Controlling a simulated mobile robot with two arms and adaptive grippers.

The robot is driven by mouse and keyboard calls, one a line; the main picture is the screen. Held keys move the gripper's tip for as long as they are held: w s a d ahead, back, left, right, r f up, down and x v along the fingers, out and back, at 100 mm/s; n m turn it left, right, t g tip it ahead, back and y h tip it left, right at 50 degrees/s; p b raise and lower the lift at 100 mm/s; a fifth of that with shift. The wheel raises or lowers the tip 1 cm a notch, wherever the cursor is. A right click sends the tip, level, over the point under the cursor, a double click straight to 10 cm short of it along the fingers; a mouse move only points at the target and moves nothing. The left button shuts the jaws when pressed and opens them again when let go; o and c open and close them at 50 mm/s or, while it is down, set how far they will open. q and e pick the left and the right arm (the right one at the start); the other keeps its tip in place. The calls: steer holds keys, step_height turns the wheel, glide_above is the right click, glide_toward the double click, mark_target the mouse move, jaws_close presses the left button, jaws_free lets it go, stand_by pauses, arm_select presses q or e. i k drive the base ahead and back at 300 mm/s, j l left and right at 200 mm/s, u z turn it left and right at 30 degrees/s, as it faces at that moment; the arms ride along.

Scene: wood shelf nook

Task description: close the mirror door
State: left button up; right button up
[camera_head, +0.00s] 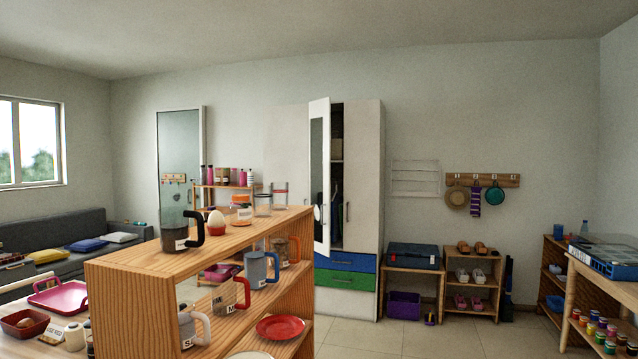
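The mirror door (318,172) is a white wardrobe door with a tall dark mirror panel on it. It stands open, swung out toward me from the white wardrobe (363,165) at the back wall. A dark gap beside it shows a shelf and hanging clothes inside. The wardrobe's right door is shut, with a small handle on it. A blue drawer and a green drawer below look shut. Neither of my grippers is in view.
A wooden shelf unit (135,300) with mugs and plates stands close in front, hiding the wardrobe's lower left. A low bench with a dark case (413,256) and a shoe rack (471,285) stand right of the wardrobe. Tiled floor (400,338) is clear at the front middle.

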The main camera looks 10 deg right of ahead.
mark_target(320, 110)
steer(key=i+l+z, duration=0.55)
steer(key=i, duration=0.3)
steer(key=i+z, duration=0.25)
steer(key=i, duration=1.75)
steer(key=i+u, duration=0.1)
steer(key=i, duration=0.4)
steer(key=i+l+u, duration=0.1)
steer(key=i, duration=0.4)
steer(key=i+l+u, duration=0.1)
steer(key=i, duration=0.4)
steer(key=i+l+u, duration=0.15)
steer(key=i, duration=0.3)
